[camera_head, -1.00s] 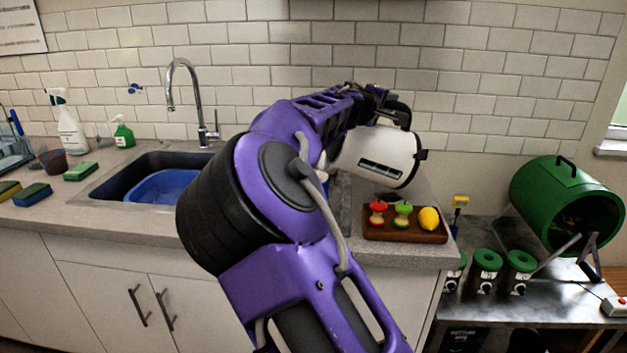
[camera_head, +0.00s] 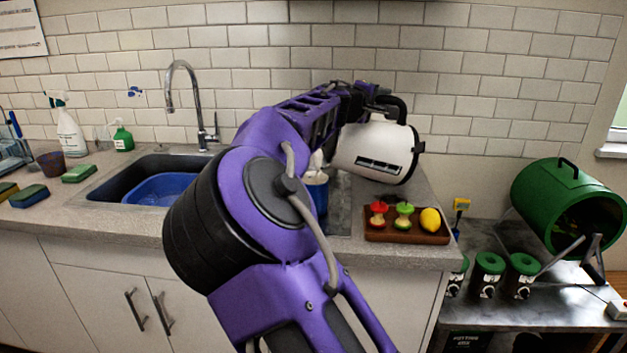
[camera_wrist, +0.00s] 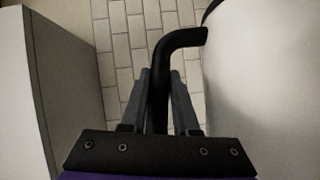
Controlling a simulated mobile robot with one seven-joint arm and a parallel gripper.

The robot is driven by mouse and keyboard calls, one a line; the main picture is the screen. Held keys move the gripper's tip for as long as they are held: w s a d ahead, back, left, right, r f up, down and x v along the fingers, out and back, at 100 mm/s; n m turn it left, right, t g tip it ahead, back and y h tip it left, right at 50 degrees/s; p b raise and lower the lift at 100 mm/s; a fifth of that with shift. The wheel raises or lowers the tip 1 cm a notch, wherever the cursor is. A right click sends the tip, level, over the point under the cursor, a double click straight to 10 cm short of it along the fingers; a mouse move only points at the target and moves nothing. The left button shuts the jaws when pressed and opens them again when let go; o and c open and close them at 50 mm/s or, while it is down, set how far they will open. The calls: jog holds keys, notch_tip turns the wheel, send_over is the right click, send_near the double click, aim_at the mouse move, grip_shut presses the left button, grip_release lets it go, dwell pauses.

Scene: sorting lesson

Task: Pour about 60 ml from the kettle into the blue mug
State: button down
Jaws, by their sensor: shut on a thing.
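The white kettle (camera_head: 372,146) with a black handle is held in the air over the right end of the counter, tilted with its spout side down to the left. My gripper (camera_wrist: 160,78) is shut on the black kettle handle (camera_wrist: 178,38); the kettle's pale body (camera_wrist: 270,75) fills the right of the wrist view. The blue mug (camera_head: 320,192) stands on the counter below the spout, partly hidden behind my arm. A pale part, apparently the spout, reaches down close to the mug's opening. I cannot tell whether water is flowing or how full the mug is.
A wooden tray (camera_head: 442,237) with a red and a green apple core and a lemon (camera_head: 430,220) lies right of the mug. The sink (camera_head: 120,180) with a blue basin and a tall faucet (camera_head: 187,80) is to the left. A green drum (camera_head: 548,195) stands farther right.

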jog(key=shift+d+r, duration=0.1)
jog(key=shift+d, duration=0.1)
dwell(0.5)
jog(key=shift+a+r, duration=0.1)
jog(key=shift+r, duration=0.05)
dwell(1.0)
jog(key=d+f+p, duration=0.1)
jog(key=d+p, duration=0.1)
jog(key=w+d+f+m+g+y+p, duration=0.1)
jog(key=d+f, duration=0.1)
jog(key=d, duration=0.1)
jog(key=w+d+f+m+g+p, duration=0.1)
jog(key=d+f+p, duration=0.1)
jog(key=shift+d+f+y+p, duration=0.1)
jog(key=shift+d+y+p, duration=0.1)
jog(key=shift+y+p, duration=0.2)
jog(key=shift+f, duration=0.35)
jog(key=shift+d+m+p, duration=0.3)
jog(key=shift+p, duration=0.15)
jog(key=shift+d+f+g+y, duration=0.1)
jog(key=shift+f+g+y, duration=0.15)
jog(key=shift+g+y, duration=0.05)
jog(key=shift+f, duration=0.25)
